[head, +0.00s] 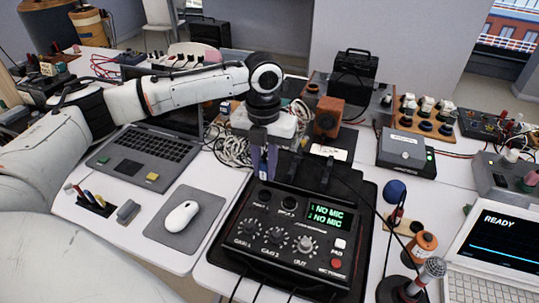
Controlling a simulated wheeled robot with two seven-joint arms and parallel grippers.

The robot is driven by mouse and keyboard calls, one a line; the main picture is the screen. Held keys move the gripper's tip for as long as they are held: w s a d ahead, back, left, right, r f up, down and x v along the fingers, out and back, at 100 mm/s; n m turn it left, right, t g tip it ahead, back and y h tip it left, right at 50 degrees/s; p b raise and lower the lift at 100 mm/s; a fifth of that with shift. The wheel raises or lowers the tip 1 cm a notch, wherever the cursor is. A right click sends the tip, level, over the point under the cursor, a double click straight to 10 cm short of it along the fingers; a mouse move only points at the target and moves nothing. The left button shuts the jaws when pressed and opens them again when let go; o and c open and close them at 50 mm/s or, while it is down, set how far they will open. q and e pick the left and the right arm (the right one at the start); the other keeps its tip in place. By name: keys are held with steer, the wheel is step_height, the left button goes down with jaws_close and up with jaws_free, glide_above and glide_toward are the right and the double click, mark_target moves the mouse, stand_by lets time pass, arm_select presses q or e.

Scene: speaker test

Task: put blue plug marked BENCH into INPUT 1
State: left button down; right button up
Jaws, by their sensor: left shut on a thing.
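The black mixer box (283,262) sits at the front middle, with knobs, a red button and a green display reading NO MIC on two lines. Two round dark sockets are near its far edge: the left one (264,195), and one labelled like INPUT 2 (288,203). The left one's label is too small to read. My left gripper (264,168) points down just above and behind the left socket. It is shut on a narrow blue-violet thing, probably the blue plug (271,163); its BENCH marking cannot be read. Whether its tip touches the socket cannot be told. My right gripper is not in view.
A laptop (148,148) and a white mouse (181,215) on a grey pad lie left. Coiled white cables (229,145) and an orange box (328,116) are behind the mixer. A microphone (431,270) stands front right, near a laptop reading READY (503,235). A black cable crosses the mixer's right side.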

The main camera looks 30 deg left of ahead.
mark_target(264, 162)
arm_select(q)
steer(key=shift+w+a+f+m, duration=0.1)
steer(key=shift+m, duration=0.2)
steer(key=shift+f, duration=3.05)
steer(key=shift+f, duration=0.25)
steer(key=c, duration=1.5)
jaws_free()
steer(key=shift+c, duration=0.2)
step_height(264, 162, up, 10)
steer(key=shift+r, duration=0.15)
